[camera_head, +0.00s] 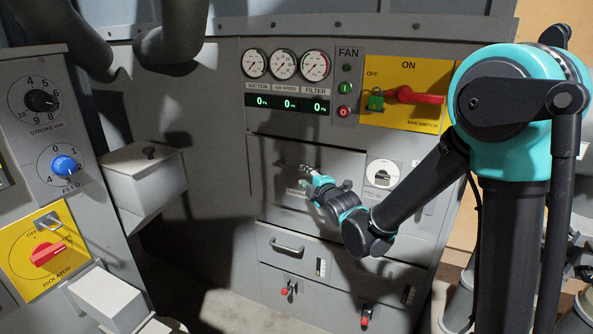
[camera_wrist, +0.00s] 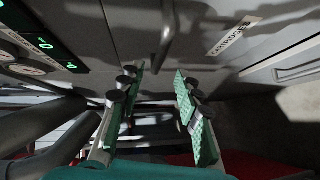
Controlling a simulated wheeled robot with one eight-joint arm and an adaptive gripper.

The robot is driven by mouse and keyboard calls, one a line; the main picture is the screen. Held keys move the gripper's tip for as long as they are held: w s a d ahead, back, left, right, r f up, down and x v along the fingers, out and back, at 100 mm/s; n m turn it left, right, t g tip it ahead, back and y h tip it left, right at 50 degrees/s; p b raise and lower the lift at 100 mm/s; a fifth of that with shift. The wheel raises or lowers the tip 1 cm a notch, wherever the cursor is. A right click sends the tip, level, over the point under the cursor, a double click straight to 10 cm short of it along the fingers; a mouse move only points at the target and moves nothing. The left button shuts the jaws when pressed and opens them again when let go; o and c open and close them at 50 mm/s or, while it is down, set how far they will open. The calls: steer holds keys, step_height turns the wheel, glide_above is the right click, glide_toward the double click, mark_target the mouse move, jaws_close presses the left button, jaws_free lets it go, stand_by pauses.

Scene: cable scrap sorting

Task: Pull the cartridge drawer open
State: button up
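The cartridge drawer (camera_head: 268,165) is a grey panel in the cabinet front, below the gauges, and looks flush with the cabinet. Its label (camera_wrist: 233,37), reading CARTRIDGES, is clear in the wrist view and partly hidden in the head view. Its bar handle (camera_wrist: 168,28) stands ahead of my fingertips in the wrist view, roughly in line with the gap between them. My gripper (camera_wrist: 160,74) is open, its two green fingers apart, with nothing seen held between them. In the head view my gripper (camera_head: 307,173) is in front of the drawer and covers much of the handle.
A lower drawer (camera_head: 310,257) with its own handle (camera_head: 287,247) is below. A yellow fan switch panel (camera_head: 432,72) is up to the right. A grey box (camera_head: 145,182) juts out at left, near the isolator panel (camera_head: 25,258). Pipes (camera_wrist: 45,120) show in the wrist view.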

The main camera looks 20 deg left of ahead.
mark_target(298, 170)
steer(key=x, duration=0.8)
steer(key=shift+w+a, duration=0.1)
steer(key=shift+c, duration=0.5)
jaws_close()
